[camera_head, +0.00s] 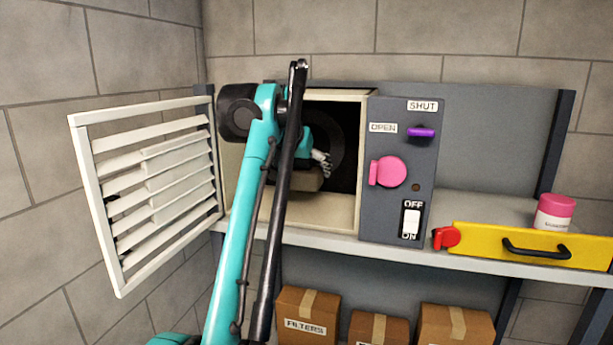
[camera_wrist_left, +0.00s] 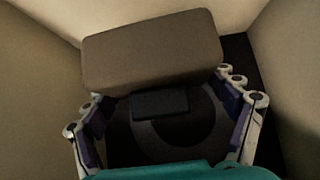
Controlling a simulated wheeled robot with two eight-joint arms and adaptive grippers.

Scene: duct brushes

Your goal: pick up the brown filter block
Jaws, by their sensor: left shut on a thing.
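The brown filter block (camera_wrist_left: 150,50) fills the upper middle of the left wrist view, slightly tilted there. In the head view it shows partly (camera_head: 308,181), inside the open duct box (camera_head: 330,212), with my left arm covering its left side. My left gripper (camera_head: 319,163) reaches into the duct. In the wrist view its two fingers (camera_wrist_left: 161,86) are spread about as wide as the block and shut on it, at its near edge. Most of the contact is hidden. My right gripper is not in view.
The louvred door (camera_head: 150,190) stands open at the left. A grey control panel (camera_head: 398,218) with a pink knob (camera_head: 390,171) borders the duct at the right. Boxes (camera_head: 308,312) stand below.

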